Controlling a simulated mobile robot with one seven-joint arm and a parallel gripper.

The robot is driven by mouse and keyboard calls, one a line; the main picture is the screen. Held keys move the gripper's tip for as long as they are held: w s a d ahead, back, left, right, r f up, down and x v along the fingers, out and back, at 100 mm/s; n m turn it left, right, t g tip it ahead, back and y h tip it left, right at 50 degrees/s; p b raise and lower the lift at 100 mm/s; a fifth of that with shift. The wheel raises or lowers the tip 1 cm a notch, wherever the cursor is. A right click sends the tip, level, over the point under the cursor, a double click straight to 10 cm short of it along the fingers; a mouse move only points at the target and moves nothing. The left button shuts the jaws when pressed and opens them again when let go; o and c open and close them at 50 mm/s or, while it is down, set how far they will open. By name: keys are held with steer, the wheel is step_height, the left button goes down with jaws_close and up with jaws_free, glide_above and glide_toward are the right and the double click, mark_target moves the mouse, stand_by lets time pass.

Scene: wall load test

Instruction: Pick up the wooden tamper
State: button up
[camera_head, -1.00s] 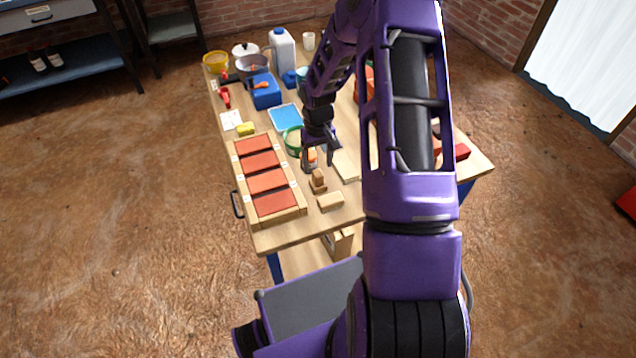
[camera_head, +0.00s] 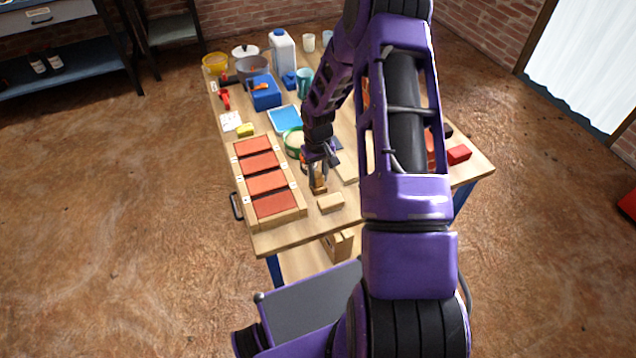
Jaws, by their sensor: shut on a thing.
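The wooden tamper (camera_head: 319,187) is a small light-brown block with a narrower upper part. It stands on the wooden table near the front, right of the tray with red panels. My gripper (camera_head: 318,180) points down over it and is shut on its upper part. The fingers hide some of the tamper. I cannot tell whether its base is clear of the tabletop.
A wooden block (camera_head: 330,202) lies just in front and to the right. The wooden tray with red panels (camera_head: 298,187) is close on the left. A green-rimmed bowl (camera_head: 293,141) stands behind. Bare tabletop (camera_head: 285,238) shows at the front edge.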

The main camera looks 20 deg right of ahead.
mark_target(318, 173)
jaws_close()
steer(key=shift+r, duration=0.1)
step_height(318, 173, up, 10)
steer(key=shift+f+p, duration=0.1)
steer(key=shift+p, duration=0.75)
steer(key=shift+o, duration=0.9)
jaws_free()
jaws_close()
